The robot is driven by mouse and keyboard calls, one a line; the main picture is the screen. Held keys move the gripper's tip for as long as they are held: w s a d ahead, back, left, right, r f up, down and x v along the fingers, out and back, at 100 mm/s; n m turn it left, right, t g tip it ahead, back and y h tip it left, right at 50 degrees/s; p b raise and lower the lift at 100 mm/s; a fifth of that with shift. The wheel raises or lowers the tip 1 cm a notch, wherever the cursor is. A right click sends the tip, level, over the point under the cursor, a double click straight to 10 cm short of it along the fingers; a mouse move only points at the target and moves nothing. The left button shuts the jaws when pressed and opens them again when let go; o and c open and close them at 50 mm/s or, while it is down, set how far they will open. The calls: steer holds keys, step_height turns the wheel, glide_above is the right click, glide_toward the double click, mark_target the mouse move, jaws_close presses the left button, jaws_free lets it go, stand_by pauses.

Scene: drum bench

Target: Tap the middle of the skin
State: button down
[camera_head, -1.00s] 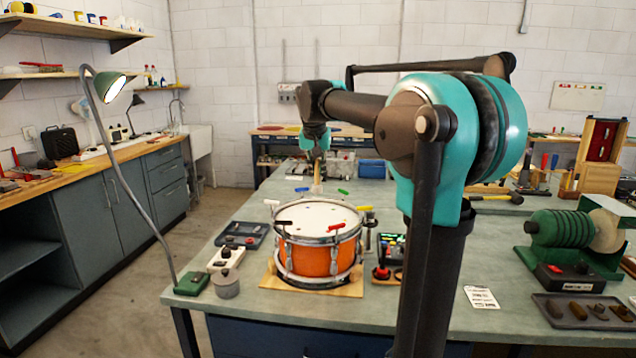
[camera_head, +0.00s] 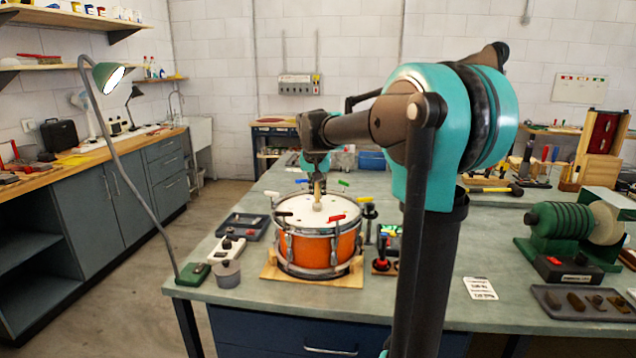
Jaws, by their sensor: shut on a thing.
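The drum (camera_head: 318,250) has an orange shell and a pale skin (camera_head: 298,214) facing up. It sits on a wooden base (camera_head: 345,278) on the bench. Coloured keys stand around its rim, among them a red one (camera_head: 336,219) and a black one (camera_head: 283,214). My gripper (camera_head: 316,176) points down above the drum and is shut on a wooden beater (camera_head: 317,192). The beater's round tip is low over the skin, near its middle or a little behind it. I cannot tell whether the tip touches the skin.
A dark tray (camera_head: 243,226) and a white switch box (camera_head: 231,248) lie left of the drum. A lamp with a green base (camera_head: 193,274) stands at the bench's left edge. A black stand (camera_head: 369,215) is close on the right.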

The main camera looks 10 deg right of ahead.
steer(key=shift+r, duration=2.6)
